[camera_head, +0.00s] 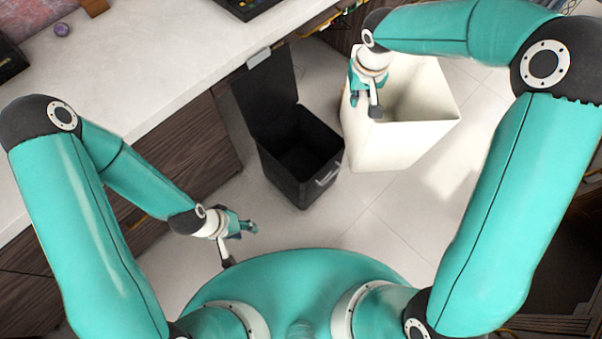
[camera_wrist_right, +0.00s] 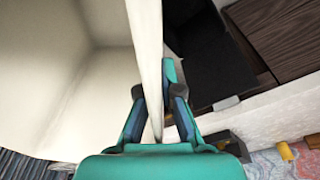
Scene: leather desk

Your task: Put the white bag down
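The white bag (camera_head: 400,148) is an open-topped, stiff-walled container, upright on the right of the head view. My right gripper (camera_head: 366,104) is at its upper left rim. In the right wrist view the bag's wall (camera_wrist_right: 146,40) runs between the two fingers of my right gripper (camera_wrist_right: 158,103), one finger on each side, pinching it. I cannot tell whether the bag's base touches the floor. My left gripper (camera_head: 238,245) is open and empty, low over the floor near my body, away from the bag.
A black bin (camera_head: 284,172) with its lid raised stands just left of the bag. A white counter (camera_head: 150,70) with dark wooden drawers (camera_head: 185,160) runs along the left. Pale tiled floor (camera_head: 395,225) is clear in front of the bag and to its right.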

